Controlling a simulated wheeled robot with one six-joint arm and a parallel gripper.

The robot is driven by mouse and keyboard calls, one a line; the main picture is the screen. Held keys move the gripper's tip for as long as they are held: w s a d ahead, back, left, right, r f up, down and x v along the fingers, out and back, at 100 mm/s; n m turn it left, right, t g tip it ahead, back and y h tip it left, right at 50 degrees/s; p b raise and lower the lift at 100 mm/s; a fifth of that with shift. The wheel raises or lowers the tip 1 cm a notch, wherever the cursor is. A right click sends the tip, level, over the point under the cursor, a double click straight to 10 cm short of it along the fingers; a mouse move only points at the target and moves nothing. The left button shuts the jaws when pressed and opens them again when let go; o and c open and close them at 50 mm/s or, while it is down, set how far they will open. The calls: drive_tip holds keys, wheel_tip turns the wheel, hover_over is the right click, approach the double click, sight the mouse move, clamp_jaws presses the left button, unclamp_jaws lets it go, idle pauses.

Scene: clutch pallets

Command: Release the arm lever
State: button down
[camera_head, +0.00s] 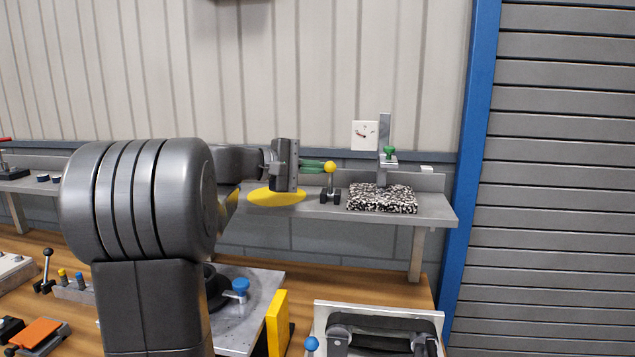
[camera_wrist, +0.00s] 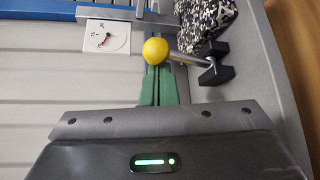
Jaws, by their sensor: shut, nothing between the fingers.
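A lever with a yellow ball knob (camera_head: 330,167) stands on the grey shelf, its metal rod rising from a black base (camera_head: 330,196). In the wrist view the yellow ball (camera_wrist: 155,50) sits right at the tips of my green fingers, and the rod runs right to the black base (camera_wrist: 216,66). My gripper (camera_head: 334,166) is shut and empty, its fingers pointing right at the ball from the left. The fingertips also show in the wrist view (camera_wrist: 157,66). Whether they touch the ball or stop just short of it, I cannot tell.
Right of the lever, a black-and-white speckled block (camera_head: 382,199) lies below a post with a green knob (camera_head: 388,152). A white dial gauge (camera_head: 364,135) is on the wall. A yellow disc (camera_head: 276,197) is below my gripper. The wooden bench (camera_head: 375,290) holds other fixtures.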

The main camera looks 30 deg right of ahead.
drive_tip(key=b, duration=0.2)
drive_tip(key=shift+s+a+f+m+h+b, duration=0.2)
drive_tip(key=shift+s+f+m+h+b, duration=0.1)
drive_tip(key=shift+b, duration=0.1)
drive_tip(key=shift+r+b, duration=0.1)
drive_tip(key=shift+b, duration=0.3)
drive_tip(key=shift+s+a+r, duration=0.1)
drive_tip(key=shift+a, duration=0.1)
drive_tip(key=a+r, duration=0.1)
drive_tip(key=a, duration=1.2)
drive_tip(key=shift+w+a+r+b, duration=0.15)
drive_tip(key=shift+w+a+b, duration=0.1)
drive_tip(key=shift+w+b, duration=0.1)
drive_tip(key=shift+d, duration=0.15)
